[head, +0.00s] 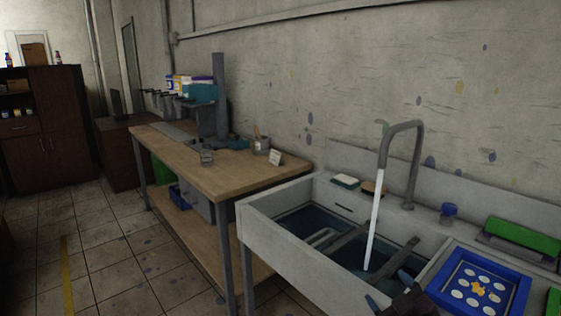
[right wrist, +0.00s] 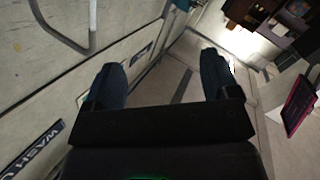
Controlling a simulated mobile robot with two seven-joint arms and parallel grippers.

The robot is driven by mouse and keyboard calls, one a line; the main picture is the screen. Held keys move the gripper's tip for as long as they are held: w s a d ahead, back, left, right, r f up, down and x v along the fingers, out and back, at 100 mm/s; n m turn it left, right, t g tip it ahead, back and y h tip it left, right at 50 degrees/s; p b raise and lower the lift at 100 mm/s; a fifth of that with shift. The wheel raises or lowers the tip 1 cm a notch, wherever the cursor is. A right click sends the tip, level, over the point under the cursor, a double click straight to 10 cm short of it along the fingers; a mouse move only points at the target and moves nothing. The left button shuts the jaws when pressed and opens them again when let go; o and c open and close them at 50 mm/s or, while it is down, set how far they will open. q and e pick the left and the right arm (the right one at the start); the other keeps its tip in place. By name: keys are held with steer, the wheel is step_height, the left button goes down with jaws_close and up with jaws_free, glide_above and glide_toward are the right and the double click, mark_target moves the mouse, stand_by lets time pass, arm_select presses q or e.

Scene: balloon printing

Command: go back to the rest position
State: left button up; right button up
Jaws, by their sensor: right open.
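My right gripper (head: 388,304) shows only in part at the bottom edge of the head view, by the front right of the sink. In the right wrist view its two dark blue fingers (right wrist: 160,68) are wide apart with nothing between them. My left gripper is not in view.
The grey sink (head: 262,213) holds water. A pale stream (head: 374,220) runs from its tall faucet (head: 405,160). A blue tray (head: 520,297) with white discs sits right of the basin. A wooden workbench (head: 225,180) stands to the left, with open tiled floor (head: 100,260) before it.

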steer(key=s+d+f+m+g+h, duration=0.2)
steer(key=s+f+m+g, duration=0.1)
steer(key=s+f, duration=0.8)
steer(key=s+d+f+m+g+h, duration=0.2)
steer(key=s+f+m, duration=0.2)
steer(key=s+f, duration=0.7)
steer(key=s, duration=0.5)
steer(key=shift+s+d+m+g+h, duration=0.15)
steer(key=shift+s+m+g+h, duration=0.15)
steer(key=shift+m+g, duration=0.1)
